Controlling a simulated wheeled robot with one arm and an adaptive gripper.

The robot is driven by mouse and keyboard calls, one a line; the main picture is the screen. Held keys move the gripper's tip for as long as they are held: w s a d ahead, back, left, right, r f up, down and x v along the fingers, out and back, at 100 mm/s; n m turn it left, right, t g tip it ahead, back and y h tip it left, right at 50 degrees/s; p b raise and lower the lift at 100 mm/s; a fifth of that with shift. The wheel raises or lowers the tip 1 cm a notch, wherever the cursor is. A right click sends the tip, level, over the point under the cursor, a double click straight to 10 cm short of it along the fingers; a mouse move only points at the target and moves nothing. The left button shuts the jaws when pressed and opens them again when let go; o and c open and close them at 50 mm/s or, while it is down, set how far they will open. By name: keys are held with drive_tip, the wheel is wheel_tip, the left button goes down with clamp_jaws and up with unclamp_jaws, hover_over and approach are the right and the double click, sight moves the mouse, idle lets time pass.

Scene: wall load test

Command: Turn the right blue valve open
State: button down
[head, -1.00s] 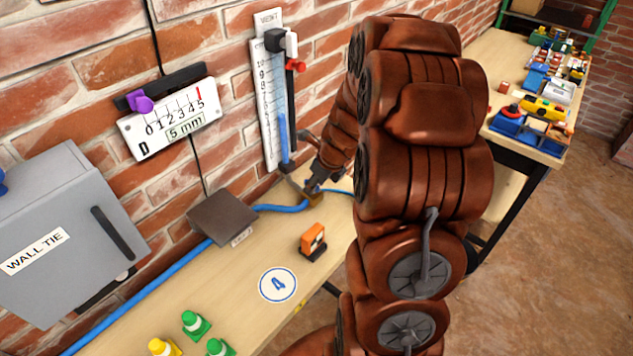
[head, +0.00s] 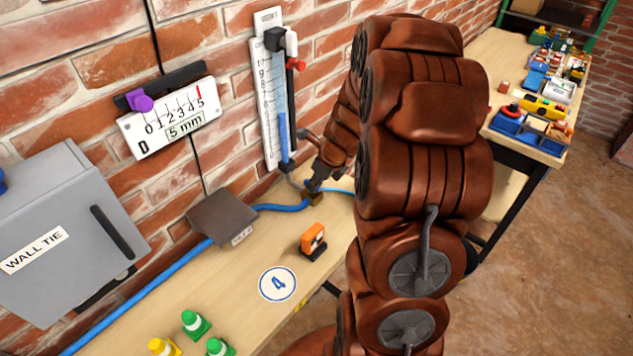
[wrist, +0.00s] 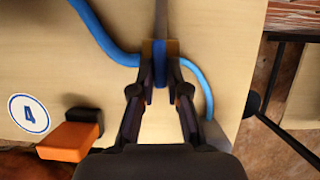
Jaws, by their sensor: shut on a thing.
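The blue valve handle (wrist: 160,74) stands between my two fingertips in the wrist view, upright in that picture. The valve's brass-coloured body (wrist: 147,50) shows at the fingertips, with blue hose (wrist: 103,35) on the left and more blue hose (wrist: 200,82) on the right. My gripper (wrist: 160,82) is shut on the handle. In the head view my gripper (head: 315,185) reaches down to the brass body (head: 316,200) on the bench by the wall; the handle is hidden there by the fingers.
A grey-brown box (head: 222,216) sits on the hose line, left of the valve. An orange device (head: 313,240) stands in front of it. A gauge tube (head: 270,95) hangs on the brick wall. Green cones (head: 195,323) and a yellow cone stand at the bench's near end.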

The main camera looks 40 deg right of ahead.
drive_tip(key=n, duration=0.1)
drive_tip(key=n+y, duration=0.1)
drive_tip(key=n+b, duration=0.1)
drive_tip(key=shift+w+d+f+n+y, duration=0.15)
drive_tip(key=shift+d+n+y, duration=0.15)
drive_tip(key=shift+n, duration=0.1)
drive_tip(key=n, duration=0.1)
drive_tip(key=n+g+b, duration=0.1)
drive_tip(key=n, duration=0.1)
drive_tip(key=n+y+b, duration=0.1)
drive_tip(key=shift+w+d+n+g, duration=0.15)
drive_tip(key=shift+w+n+g, duration=0.15)
drive_tip(key=shift+g, duration=0.1)
drive_tip(key=n+b, duration=0.1)
drive_tip(key=n, duration=0.1)
drive_tip(key=n+g+b, duration=0.1)
drive_tip(key=n, duration=0.1)
drive_tip(key=shift+w+g+y+b, duration=0.2)
drive_tip(key=shift+g+y+b, duration=0.1)
drive_tip(key=shift+y, duration=0.1)
drive_tip(key=shift+w+n+g+b, duration=0.1)
drive_tip(key=shift+n+g+b, duration=0.45)
drive_tip(key=shift+n, duration=0.65)
drive_tip(key=shift+w+n+g+b, duration=0.1)
drive_tip(key=shift+n+g+b, duration=0.4)
drive_tip(key=shift+n, duration=0.7)
drive_tip(key=c, duration=1.2)
unclamp_jaws()
drive_tip(key=shift+o, duration=0.2)
drive_tip(key=shift+r, duration=0.2)
